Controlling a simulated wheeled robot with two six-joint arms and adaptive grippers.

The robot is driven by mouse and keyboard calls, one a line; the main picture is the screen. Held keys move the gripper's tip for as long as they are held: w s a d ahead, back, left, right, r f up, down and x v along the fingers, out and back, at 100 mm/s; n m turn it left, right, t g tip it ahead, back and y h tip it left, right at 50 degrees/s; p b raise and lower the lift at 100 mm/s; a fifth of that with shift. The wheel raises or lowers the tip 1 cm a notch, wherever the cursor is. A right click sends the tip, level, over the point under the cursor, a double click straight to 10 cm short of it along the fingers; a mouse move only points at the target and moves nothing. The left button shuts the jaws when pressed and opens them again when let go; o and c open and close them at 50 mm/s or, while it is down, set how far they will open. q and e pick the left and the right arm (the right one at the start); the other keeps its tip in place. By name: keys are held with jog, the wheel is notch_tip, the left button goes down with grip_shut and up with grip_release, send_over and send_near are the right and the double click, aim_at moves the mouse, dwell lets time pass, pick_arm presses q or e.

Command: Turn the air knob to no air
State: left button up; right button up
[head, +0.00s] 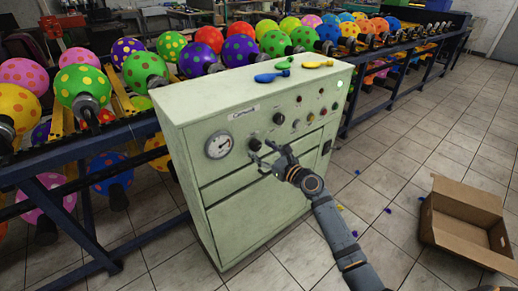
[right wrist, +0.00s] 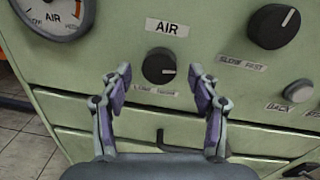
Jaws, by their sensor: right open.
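The air knob (right wrist: 159,69) is a round black dial under the AIR label (right wrist: 167,27) on the pale green control cabinet (head: 255,215). Its light pointer mark points right in the right wrist view. The small label below it is too blurred to read fully. The knob also shows in the head view (head: 255,144), just beyond the fingertips. My right gripper (right wrist: 160,86) is open and empty, facing the panel, with one finger on each side of the knob in the picture. I cannot tell whether the fingers touch it. My left gripper is out of view.
An air gauge (head: 219,145) sits left of the knob. A larger speed knob (right wrist: 274,27) and several buttons are to the right. Loose balloons (head: 272,77) lie on the cabinet top. A rack of printed balloons stands behind. An open cardboard box (head: 460,238) is on the floor at right.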

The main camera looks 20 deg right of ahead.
jog(key=shift+x, duration=0.85)
jog(key=c, duration=1.2)
jog(key=shift+o, duration=0.2)
